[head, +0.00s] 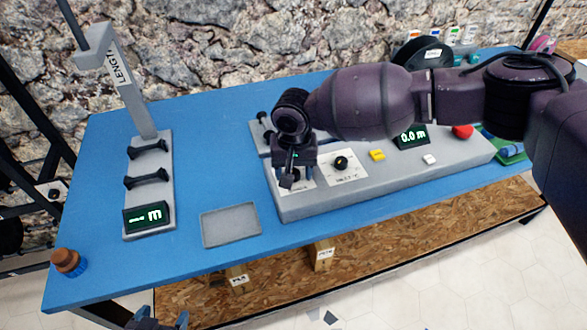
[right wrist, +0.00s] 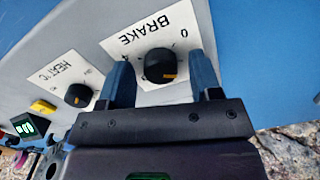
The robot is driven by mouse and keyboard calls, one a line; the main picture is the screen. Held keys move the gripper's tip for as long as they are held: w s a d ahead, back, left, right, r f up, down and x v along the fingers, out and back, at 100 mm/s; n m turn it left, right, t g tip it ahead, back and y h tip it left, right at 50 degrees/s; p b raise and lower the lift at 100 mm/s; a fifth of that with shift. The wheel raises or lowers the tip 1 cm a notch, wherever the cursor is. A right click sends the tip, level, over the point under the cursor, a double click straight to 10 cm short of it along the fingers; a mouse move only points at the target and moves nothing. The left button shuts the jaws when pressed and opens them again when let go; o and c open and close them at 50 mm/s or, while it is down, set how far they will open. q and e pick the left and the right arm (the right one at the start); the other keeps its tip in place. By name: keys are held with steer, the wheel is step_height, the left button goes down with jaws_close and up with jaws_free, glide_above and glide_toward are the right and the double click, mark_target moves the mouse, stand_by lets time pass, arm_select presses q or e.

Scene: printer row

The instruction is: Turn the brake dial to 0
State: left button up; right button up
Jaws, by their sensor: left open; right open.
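The brake dial (right wrist: 160,66) is a black round knob with an orange mark, on a white card (right wrist: 135,42) lettered BRAKE. A 0 is printed at the card's upper right in the right wrist view. The orange mark shows on the dial's lower edge there, not on the 0 side. My right gripper (right wrist: 162,78) is open, its blue fingers on either side of the dial; I cannot tell whether they touch it. In the head view this gripper (head: 289,177) points down over the card and hides the dial. My left gripper (head: 160,319) is low at the bottom edge, open and empty.
The heat dial (head: 340,163) sits beside the brake card on the grey console (head: 380,188), with a yellow button (head: 377,155) and a 0.0 m display (head: 412,136) further right. A grey tray (head: 230,225) and a length stand (head: 150,190) are to the left on the blue table (head: 100,250).

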arm_select(q)
steer(key=shift+s, duration=0.1)
arm_select(e)
steer(key=shift+c, duration=0.3)
steer(key=c, duration=0.9)
steer(key=shift+r+n+p, duration=0.2)
steer(key=shift+n+p, duration=0.1)
steer(key=shift+p, duration=0.35)
steer(key=shift+s+n+p, duration=0.1)
steer(key=shift+n+p, duration=0.6)
steer(key=shift+p, duration=0.15)
steer(key=shift+f+n+p, duration=0.1)
steer(key=shift+n+p, duration=0.4)
steer(key=shift+n, duration=0.5)
steer(key=n, duration=0.2)
steer(key=shift+f+n+p, duration=0.1)
steer(key=shift+n+p, duration=0.2)
steer(key=shift+n, duration=1.3)
arm_select(q)
steer(key=shift+s+a+r, duration=0.15)
steer(key=shift+a+r, duration=0.05)
steer(key=shift+r, duration=0.65)
steer(key=shift+s+a+r, duration=0.1)
steer(key=shift+a+r, duration=0.05)
steer(key=shift+r, duration=0.7)
arm_select(e)
steer(key=shift+f+n, duration=0.1)
steer(key=shift+n, duration=1.3)
